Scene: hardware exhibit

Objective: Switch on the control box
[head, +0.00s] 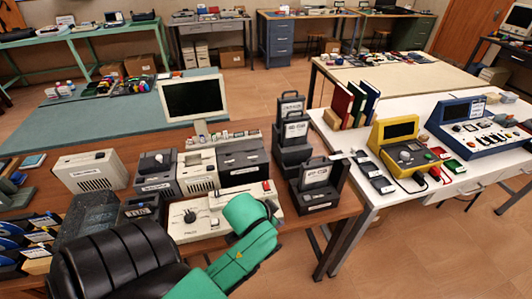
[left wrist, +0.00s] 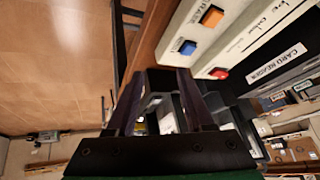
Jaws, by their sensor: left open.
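The cream control box (head: 207,226) lies flat near the front edge of the brown table. A dark knob sits on its left part and a small red button near its right end. My green left arm covers part of it. In the left wrist view a light panel, seemingly the same box (left wrist: 238,40), shows orange, blue and red buttons at the upper right. My left gripper (left wrist: 168,82) is open and empty, its dark fingers below and left of these buttons, apart from them. Its fingers are hidden in the head view. My right gripper is in neither view.
Behind the box stand black and cream devices (head: 198,172) and a monitor (head: 194,98). Black cases (head: 318,183) stand close at its right. A white table (head: 405,215) holds yellow and blue consoles. Open floor lies beyond the table edge.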

